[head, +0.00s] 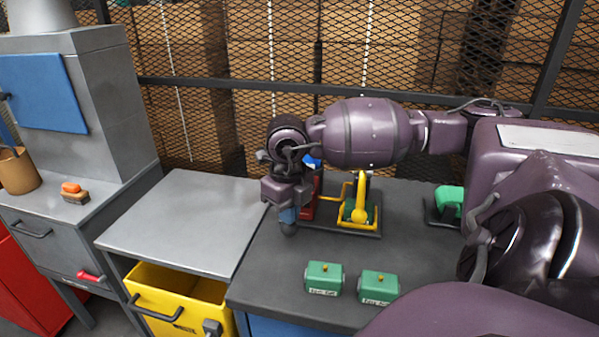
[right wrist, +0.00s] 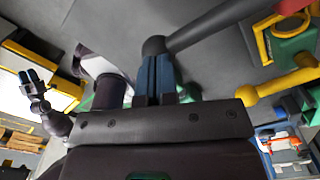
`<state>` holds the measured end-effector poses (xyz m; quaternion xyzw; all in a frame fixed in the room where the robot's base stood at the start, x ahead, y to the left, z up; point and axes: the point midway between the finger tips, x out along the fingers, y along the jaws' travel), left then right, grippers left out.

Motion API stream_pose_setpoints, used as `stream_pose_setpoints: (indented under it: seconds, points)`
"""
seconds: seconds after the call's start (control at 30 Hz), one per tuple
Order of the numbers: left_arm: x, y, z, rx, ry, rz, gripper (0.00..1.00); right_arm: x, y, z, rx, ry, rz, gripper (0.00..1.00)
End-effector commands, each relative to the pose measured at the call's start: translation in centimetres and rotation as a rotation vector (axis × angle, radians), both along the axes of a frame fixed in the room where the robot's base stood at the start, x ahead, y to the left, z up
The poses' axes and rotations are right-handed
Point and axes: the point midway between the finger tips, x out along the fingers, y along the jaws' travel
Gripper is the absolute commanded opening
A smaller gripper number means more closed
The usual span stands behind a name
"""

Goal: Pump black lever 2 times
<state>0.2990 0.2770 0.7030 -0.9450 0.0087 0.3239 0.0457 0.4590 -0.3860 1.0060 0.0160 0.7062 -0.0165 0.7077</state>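The black lever's round knob (head: 289,230) is under my right gripper (head: 287,212) in the head view. In the right wrist view the lever's dark bar (right wrist: 205,27) runs from the knob (right wrist: 154,46) to the upper right. My right gripper (right wrist: 158,75) has its blue fingers together, with the tips against the knob. I see no clear gap between the fingers. The red mount (head: 309,207) beside the gripper is partly hidden by it. What looks like my left gripper (right wrist: 33,78) shows small at the left of the right wrist view; whether it is open is unclear.
A yellow lever unit (head: 360,210) stands just right of the red mount. A green device (head: 448,200) is farther right. Two green boxes (head: 324,279) sit near the dark table's (head: 275,262) front edge. A bare grey table (head: 180,220) adjoins on the left, above a yellow bin (head: 175,290).

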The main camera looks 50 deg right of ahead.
Motion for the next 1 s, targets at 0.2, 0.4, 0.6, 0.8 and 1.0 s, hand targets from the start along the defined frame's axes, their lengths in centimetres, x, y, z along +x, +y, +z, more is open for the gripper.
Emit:
stream_pose_setpoints:
  seconds: [0.2,0.4,0.6,0.8,1.0]
  points:
    - [0.7,0.0,1.5,0.000,-0.022,-0.001,0.43,-0.1,0.0,2.1,-0.001,-0.001,0.000,0.00]
    - [1.0,0.0,2.6,0.000,-0.037,-0.001,0.43,0.0,0.0,4.1,0.000,-0.001,0.000,0.00]
    - [1.3,0.0,3.7,-0.001,-0.049,0.000,0.43,-0.1,0.0,6.0,0.000,-0.001,0.001,0.00]
    - [1.3,0.0,4.7,0.000,-0.055,0.002,0.43,-0.1,0.0,7.9,0.000,-0.001,0.001,0.00]
    - [1.4,0.1,5.5,0.000,-0.062,0.003,0.43,0.0,0.0,9.6,0.000,-0.001,0.000,0.00]
